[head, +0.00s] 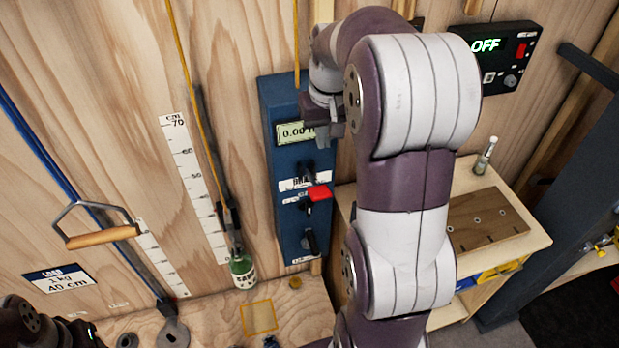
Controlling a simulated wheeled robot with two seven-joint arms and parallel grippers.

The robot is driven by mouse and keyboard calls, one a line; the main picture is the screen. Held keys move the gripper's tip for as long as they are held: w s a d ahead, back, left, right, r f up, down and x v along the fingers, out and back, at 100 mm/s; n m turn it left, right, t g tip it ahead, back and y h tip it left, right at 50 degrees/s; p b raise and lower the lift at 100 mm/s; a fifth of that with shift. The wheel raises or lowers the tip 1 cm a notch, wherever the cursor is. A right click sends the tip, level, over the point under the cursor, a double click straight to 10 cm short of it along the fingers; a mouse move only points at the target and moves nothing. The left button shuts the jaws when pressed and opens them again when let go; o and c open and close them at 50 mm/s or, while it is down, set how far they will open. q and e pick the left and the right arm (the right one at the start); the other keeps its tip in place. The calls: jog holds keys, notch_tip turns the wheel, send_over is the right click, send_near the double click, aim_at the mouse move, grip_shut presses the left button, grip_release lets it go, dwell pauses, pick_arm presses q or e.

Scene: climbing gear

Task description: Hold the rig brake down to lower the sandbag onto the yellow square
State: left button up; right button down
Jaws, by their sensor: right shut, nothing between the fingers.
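A green bag-like load (243,272) with a pale label, apparently the sandbag, hangs from a dark strap on a yellow rope. The yellow square (258,317) is outlined on the wooden surface just below and right of it; a gap seems to show between them. The rig is a tall blue box (283,215) on the wall with a red-ended lever (319,193), apparently the brake. My right gripper (334,130) is shut and empty, above the red lever and apart from it, partly covering the display. Only part of my left arm shows at bottom left; its jaws are out of sight.
A centimetre scale (195,185) stands beside the rope. A wooden-handled pulley grip (100,236) hangs at left. A side table (510,215) with a small bottle (486,155) stands at right, below a black panel (495,58) reading OFF. My right arm hides part of the middle.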

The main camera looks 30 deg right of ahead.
jog(key=b, duration=0.3)
send_over(319, 191)
notch_tip(319, 191, down, 12)
jog(key=shift+f, duration=0.1)
jog(key=shift+s+a+f, duration=0.15)
jog(key=shift+s+f, duration=0.05)
jog(key=shift+f, duration=0.55)
